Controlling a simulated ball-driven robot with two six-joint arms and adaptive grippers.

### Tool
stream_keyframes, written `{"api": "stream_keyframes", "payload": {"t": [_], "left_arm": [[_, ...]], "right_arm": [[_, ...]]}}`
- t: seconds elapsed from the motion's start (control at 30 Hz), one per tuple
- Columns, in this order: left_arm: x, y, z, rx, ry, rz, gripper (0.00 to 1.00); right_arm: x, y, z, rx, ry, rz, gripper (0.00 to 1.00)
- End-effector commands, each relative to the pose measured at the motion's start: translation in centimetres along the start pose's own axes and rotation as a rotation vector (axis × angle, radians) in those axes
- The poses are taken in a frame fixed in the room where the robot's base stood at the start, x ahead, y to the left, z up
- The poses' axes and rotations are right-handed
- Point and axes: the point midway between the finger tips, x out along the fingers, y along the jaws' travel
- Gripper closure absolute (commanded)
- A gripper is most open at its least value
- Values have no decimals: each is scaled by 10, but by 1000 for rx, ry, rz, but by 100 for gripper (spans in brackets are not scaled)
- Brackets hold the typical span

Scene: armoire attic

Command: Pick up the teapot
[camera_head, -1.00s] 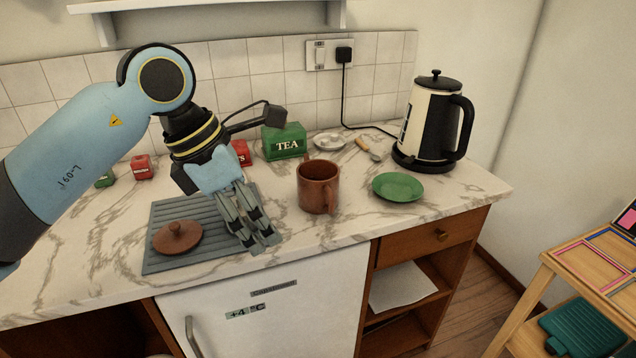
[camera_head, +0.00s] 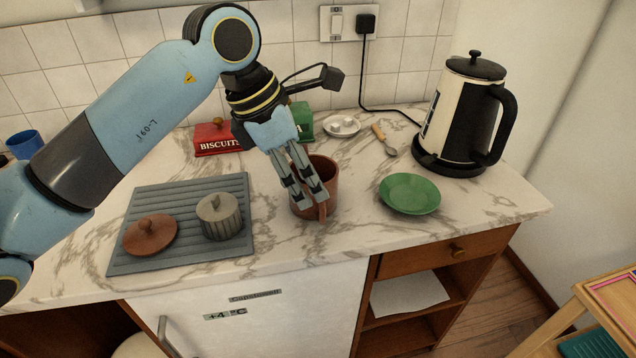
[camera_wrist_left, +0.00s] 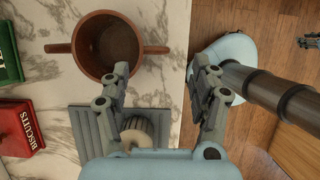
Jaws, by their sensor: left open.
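The teapot (camera_head: 326,178) is a brown, lidless pot on the marble counter, upright, with one projection toward the counter's front edge. In the left wrist view the teapot (camera_wrist_left: 108,45) shows its open mouth and projections on two opposite sides. A brown lid (camera_head: 151,236) lies on the grey ribbed mat. My left gripper (camera_head: 314,198) is open, just above the teapot's near side, and hides part of its rim. In the left wrist view its fingers (camera_wrist_left: 162,66) stand apart on either side of the near projection, with nothing held. Contact cannot be told.
A grey lidded pot (camera_head: 219,218) stands on the ribbed mat (camera_head: 185,193). A green saucer (camera_head: 410,194) and the kettle (camera_head: 465,115) are right of the teapot. Red (camera_head: 215,138) and green (camera_head: 300,118) tins stand behind. A linkage, seemingly my right gripper (camera_wrist_left: 309,42), shows at the edge.

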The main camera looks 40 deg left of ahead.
Motion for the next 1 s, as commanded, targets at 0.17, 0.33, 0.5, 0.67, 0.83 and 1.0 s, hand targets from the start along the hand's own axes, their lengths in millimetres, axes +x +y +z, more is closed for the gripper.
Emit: {"api": "stream_keyframes", "payload": {"t": [0.17, 0.33, 0.5, 0.67, 0.83, 1.0], "left_arm": [[21, 0, 1, -1, -1, 0, 38], [38, 0, 3, -3, -1, -3, 38], [64, 2, 5, -2, 0, -1, 38], [75, 2, 5, 1, -1, 1, 38], [75, 3, 4, 1, -1, 2, 38], [74, 3, 4, 1, 0, 2, 58]], "right_arm": [[-2, -1, 25, -1, -37, -1, 70], [-6, 0, 19, -1, -29, -1, 70], [-9, -2, 3, 1, -4, -3, 70], [-9, -2, 0, 1, -1, -3, 70], [-9, -2, 2, 1, -4, -3, 70], [-10, -2, 7, 1, -11, -3, 70]]}}
